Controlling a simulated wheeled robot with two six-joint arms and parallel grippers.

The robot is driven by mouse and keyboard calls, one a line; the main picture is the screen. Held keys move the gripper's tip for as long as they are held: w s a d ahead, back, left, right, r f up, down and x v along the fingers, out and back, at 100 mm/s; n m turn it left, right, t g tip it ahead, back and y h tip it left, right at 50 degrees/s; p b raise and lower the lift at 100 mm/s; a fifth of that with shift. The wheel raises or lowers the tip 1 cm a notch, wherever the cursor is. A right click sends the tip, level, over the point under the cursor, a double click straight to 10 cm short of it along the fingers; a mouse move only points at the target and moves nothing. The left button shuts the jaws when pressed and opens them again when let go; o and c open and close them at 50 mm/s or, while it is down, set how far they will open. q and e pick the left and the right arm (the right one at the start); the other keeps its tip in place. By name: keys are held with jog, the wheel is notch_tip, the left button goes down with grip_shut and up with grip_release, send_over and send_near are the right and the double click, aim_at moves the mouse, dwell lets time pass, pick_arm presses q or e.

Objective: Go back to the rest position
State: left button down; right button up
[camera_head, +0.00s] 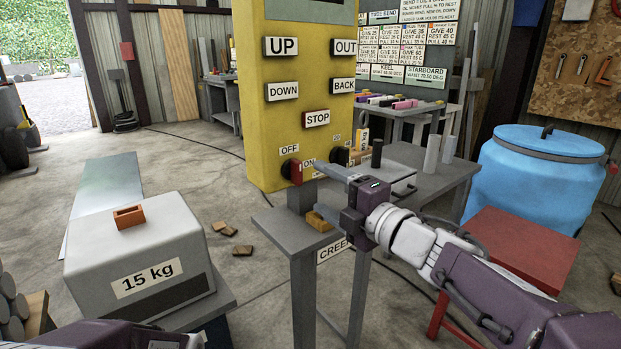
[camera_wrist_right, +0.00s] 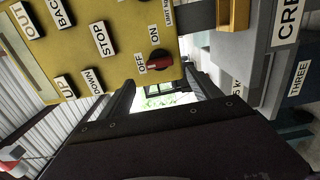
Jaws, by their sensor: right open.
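My right gripper (camera_head: 318,188) is open and empty in front of the yellow control panel (camera_head: 258,131), with its fingers pointing toward the red OFF/ON switch (camera_head: 296,171). In the right wrist view the two dark fingers of this gripper (camera_wrist_right: 168,92) stand apart with nothing between them. The red knob (camera_wrist_right: 132,62) shows just beyond them, by the OFF and ON labels. Whether a finger touches the switch, I cannot tell. Part of my left arm shows at the bottom left edge of the head view; its gripper is out of the picture.
A narrow grey stand (camera_head: 276,222) is below my right gripper. A grey 15 kg block (camera_head: 185,240) with an orange piece (camera_head: 129,216) is at left. A blue barrel (camera_head: 525,180) and a red stool (camera_head: 530,245) are at right. Open floor lies at the left back.

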jog(key=shift+s+d, duration=0.2)
jog(key=shift+s, duration=0.1)
